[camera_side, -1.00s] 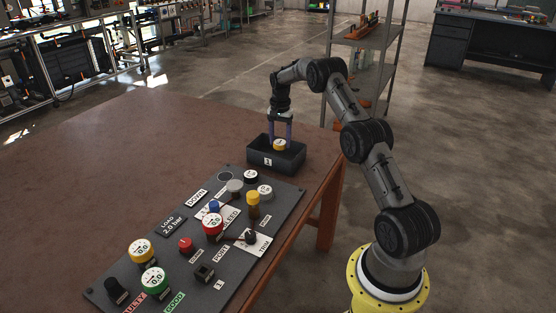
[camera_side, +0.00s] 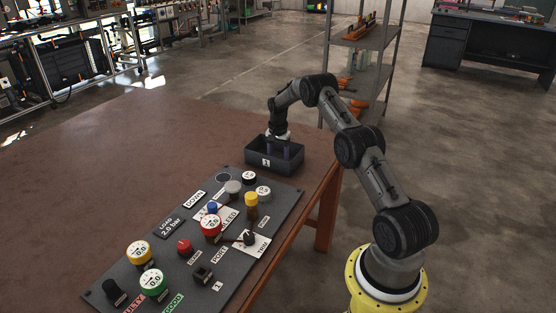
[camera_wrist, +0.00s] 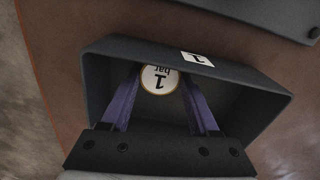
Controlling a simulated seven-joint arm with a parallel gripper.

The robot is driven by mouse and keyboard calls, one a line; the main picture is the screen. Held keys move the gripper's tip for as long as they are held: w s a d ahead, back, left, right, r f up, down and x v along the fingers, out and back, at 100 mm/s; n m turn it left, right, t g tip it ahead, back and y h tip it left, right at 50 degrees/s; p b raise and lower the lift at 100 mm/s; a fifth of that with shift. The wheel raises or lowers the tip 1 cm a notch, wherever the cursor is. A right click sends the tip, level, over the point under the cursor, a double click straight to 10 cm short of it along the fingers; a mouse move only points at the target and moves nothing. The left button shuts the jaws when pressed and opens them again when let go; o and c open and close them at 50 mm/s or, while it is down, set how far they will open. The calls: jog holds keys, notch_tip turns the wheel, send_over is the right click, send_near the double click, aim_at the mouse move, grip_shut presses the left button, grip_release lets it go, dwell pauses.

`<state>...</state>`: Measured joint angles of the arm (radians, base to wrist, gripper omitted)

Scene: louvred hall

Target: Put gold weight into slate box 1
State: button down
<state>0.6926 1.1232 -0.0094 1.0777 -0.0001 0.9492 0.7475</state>
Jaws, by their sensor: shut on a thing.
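The gold weight (camera_wrist: 160,79) shows in the wrist view as a white-topped disc with a thin gold rim, marked "1 bar". It sits between the fingertips of my gripper (camera_wrist: 158,90), which is shut on it. The slate box 1 (camera_side: 262,160) is a dark open box with a white "1" label, at the table's right edge. In the side view my gripper (camera_side: 279,150) reaches down into the box, and the box's front wall hides the weight. In the wrist view the box (camera_wrist: 250,75) surrounds the fingers and weight. I cannot tell whether the weight touches the floor.
A dark panel (camera_side: 225,262) with several knobs, coloured weights and labels lies in front of the box on the brown table (camera_side: 120,150). The table is clear to the left. A metal shelf (camera_side: 372,43) stands behind.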

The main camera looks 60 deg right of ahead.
jog(key=shift+c, duration=0.7)
grip_release()
notch_tip(320, 180, up, 12)
jog(key=s+a+r+n+t+h, duration=0.1)
jog(key=s+a+r+n, duration=0.25)
jog(key=a+r, duration=0.7)
jog(key=s+a+r+n+t, duration=0.15)
jog(key=a+r+n, duration=0.25)
jog(key=a+r, duration=0.65)
jog(key=s+a+r+n+t, duration=0.2)
jog(key=s+a+n, duration=0.2)
jog(key=s+a, duration=0.8)
jog(key=s+a+f+n, duration=0.2)
jog(key=s, duration=0.4)
jog(key=s+a+f+n+t+y, duration=0.1)
jog(key=s+a+f+n, duration=0.1)
jog(key=s, duration=0.4)
jog(key=shift+s+a+f+n, duration=0.3)
jog(key=shift+a+f+n, duration=0.15)
jog(key=shift+a, duration=0.15)
